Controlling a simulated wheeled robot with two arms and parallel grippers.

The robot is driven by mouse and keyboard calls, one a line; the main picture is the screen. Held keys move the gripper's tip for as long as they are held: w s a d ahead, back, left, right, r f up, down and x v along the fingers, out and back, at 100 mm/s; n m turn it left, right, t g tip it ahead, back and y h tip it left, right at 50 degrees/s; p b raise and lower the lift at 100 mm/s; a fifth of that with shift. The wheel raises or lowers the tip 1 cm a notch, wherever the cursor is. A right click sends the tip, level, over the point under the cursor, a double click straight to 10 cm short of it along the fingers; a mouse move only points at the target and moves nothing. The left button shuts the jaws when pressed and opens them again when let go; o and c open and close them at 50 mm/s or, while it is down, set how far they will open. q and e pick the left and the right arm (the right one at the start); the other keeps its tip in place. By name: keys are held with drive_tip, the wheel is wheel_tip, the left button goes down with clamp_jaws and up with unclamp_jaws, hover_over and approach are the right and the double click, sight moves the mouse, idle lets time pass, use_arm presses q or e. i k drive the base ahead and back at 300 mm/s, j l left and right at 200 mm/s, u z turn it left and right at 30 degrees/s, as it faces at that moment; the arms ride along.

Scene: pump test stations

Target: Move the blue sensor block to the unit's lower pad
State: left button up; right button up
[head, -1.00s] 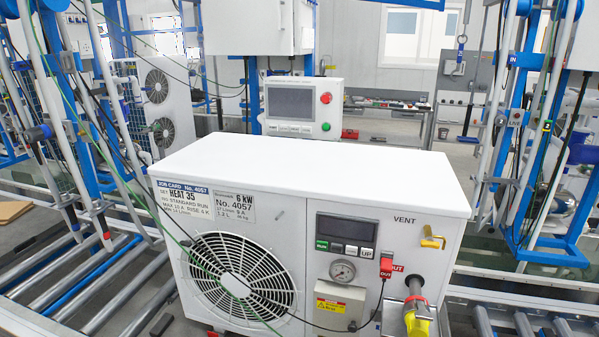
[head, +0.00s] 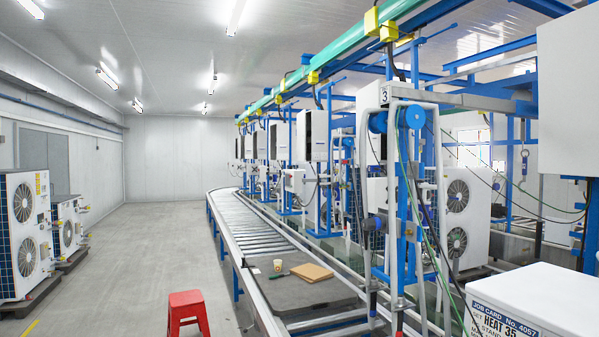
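The white unit (head: 545,295) shows only as a top left corner at the lower right of the head view. Part of its job card (head: 505,320), marked No. 4057 and HEAT 35, is visible. The rest of the unit, with its front panel and lower pad, is outside the view. I cannot make out the blue sensor block anywhere. Neither of my grippers is in view.
A roller conveyor (head: 241,222) runs into the distance, with a dark mat (head: 345,293), brown board (head: 311,272) and cup (head: 278,265) on it. A red stool (head: 188,310) stands beside it. Fan units (head: 25,235) line the left wall; the floor between is clear.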

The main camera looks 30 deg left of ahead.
sight(369, 167)
drive_tip(key=u, duration=0.45)
drive_tip(key=z, duration=1.35)
drive_tip(key=u, duration=1.35)
drive_tip(key=i+j, duration=0.3)
drive_tip(key=i, duration=0.25)
drive_tip(key=i+j, duration=0.3)
drive_tip(key=i, duration=0.25)
drive_tip(key=i+j, duration=0.3)
drive_tip(key=i, duration=0.25)
drive_tip(key=i+j+z, duration=0.1)
drive_tip(key=i+j, duration=0.15)
drive_tip(key=i, duration=0.3)
